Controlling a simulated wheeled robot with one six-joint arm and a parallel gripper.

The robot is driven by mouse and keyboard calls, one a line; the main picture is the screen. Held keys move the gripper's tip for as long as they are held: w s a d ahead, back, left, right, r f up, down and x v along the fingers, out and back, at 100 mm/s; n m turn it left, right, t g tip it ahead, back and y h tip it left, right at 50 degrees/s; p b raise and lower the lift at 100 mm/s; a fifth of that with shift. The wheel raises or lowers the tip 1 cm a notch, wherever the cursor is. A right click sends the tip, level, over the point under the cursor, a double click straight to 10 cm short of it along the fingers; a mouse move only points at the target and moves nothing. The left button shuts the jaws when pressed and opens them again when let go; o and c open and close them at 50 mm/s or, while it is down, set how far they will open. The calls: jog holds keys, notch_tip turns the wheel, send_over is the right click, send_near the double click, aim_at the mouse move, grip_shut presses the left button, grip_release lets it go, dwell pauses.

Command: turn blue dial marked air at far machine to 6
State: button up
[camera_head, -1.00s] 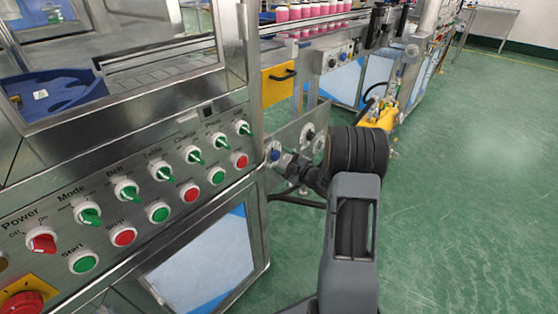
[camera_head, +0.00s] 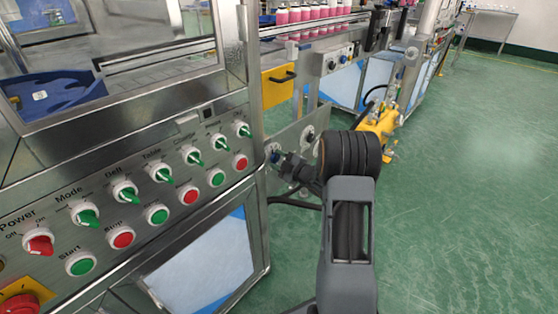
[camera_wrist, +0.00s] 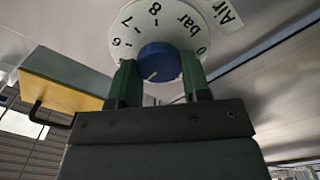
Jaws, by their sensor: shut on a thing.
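The blue dial (camera_wrist: 160,62) sits on a round white scale plate (camera_wrist: 178,30), which appears upside down in the wrist view. The word "Air" (camera_wrist: 228,12) is printed beside it. Numbers 6, 7 and 8 show at the upper left, and "bar" and 0 at the right. A white mark on the dial points to the picture's lower left, not at a visible 6. My gripper (camera_wrist: 157,76) has its two green fingers shut on the dial's sides. In the head view my gripper (camera_head: 284,161) reaches the panel, and the blue dial (camera_head: 274,154) shows at its tip.
The near machine's panel (camera_head: 133,199) with green and red knobs and buttons stands at the left. A yellow cart (camera_head: 380,128) stands beyond my arm. Green floor (camera_head: 470,200) is clear at the right.

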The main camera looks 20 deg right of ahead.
jog(key=shift+d, duration=0.15)
jog(key=shift+c, duration=1.2)
jog(key=m+p, duration=0.2)
jog(key=m, duration=0.1)
jog(key=shift+r, duration=0.2)
jog(key=m+p, duration=0.2)
jog(key=m, duration=0.2)
jog(key=m+p, duration=0.3)
jog(key=m, duration=0.3)
jog(key=shift+w+d, duration=0.1)
jog(key=shift+m, duration=0.3)
